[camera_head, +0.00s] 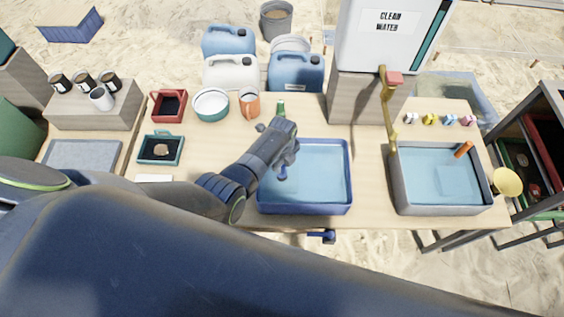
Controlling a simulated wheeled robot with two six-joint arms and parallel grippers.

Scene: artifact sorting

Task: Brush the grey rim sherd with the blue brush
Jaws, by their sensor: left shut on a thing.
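My left gripper (290,152) is over the left part of a blue basin (349,185) of water. It is shut on a small blue thing that looks like the blue brush (281,174), which points down over the water. Whether its tip touches anything is too small to tell. I cannot make out the grey rim sherd for sure; the gripper and forearm hide part of the basin. A tan piece (161,149) lies in a dark green tray (145,158) at the left. My right gripper is not in view.
A grey basin (398,190) with a brass tap (389,100) stands at the right. The table between the basins is clear.

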